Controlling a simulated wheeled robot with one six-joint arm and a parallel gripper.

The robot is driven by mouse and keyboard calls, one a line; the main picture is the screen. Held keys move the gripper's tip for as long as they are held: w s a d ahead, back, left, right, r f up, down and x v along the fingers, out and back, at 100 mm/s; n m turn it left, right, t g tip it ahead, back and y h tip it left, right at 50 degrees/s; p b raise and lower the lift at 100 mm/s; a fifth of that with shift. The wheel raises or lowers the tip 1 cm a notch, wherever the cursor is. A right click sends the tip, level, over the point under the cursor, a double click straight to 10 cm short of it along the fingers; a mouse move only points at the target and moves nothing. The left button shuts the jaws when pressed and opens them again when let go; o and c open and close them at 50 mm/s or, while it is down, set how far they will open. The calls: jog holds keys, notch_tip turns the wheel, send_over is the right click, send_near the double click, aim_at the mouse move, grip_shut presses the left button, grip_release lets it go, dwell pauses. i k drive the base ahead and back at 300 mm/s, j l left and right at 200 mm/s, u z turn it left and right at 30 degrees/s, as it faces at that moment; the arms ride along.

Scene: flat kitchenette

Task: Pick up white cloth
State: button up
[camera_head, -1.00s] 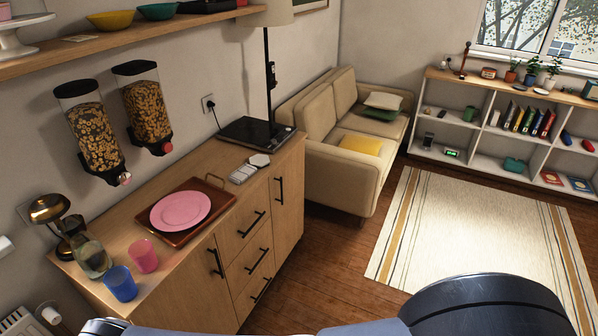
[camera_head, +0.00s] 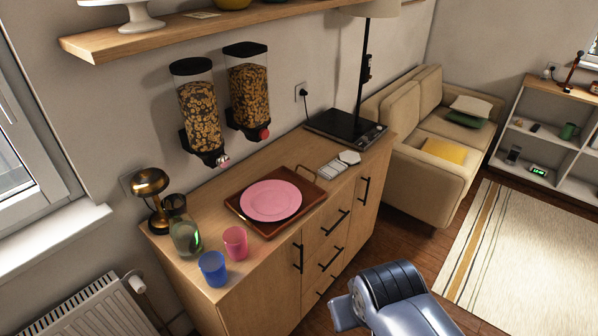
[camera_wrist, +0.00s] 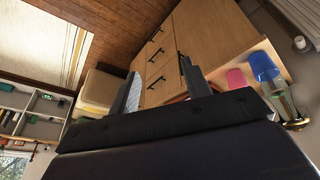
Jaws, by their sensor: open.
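No white cloth can be made out for certain. A small flat white piece (camera_head: 349,157) lies on the wooden cabinet (camera_head: 232,290) near the lamp, beside a pale sectioned item (camera_head: 333,169); I cannot tell whether either is cloth. My gripper (camera_wrist: 158,66) is open, with its two dark fingers apart and nothing visibly held. In the wrist view the cabinet front lies beyond the fingers. In the head view only my arm shows at the bottom, and the fingers are not visible.
A pink plate (camera_head: 271,200) rests on a brown tray (camera_head: 236,207). A pink cup (camera_head: 236,242), blue cup (camera_head: 213,268) and glass jug (camera_head: 185,238) stand at the cabinet's left end. Cereal dispensers (camera_head: 200,110) hang above. A sofa (camera_head: 420,180) stands beyond; the rug (camera_head: 520,250) is clear.

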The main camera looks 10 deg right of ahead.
aim_at(331, 169)
jog(key=i+l+z, duration=0.1)
jog(key=z, duration=0.3)
jog(key=i+l+z, duration=0.1)
jog(key=i, duration=0.4)
jog(key=i+l, duration=0.2)
jog(key=i, duration=0.35)
jog(key=i+l+z, duration=0.15)
jog(key=i, duration=0.35)
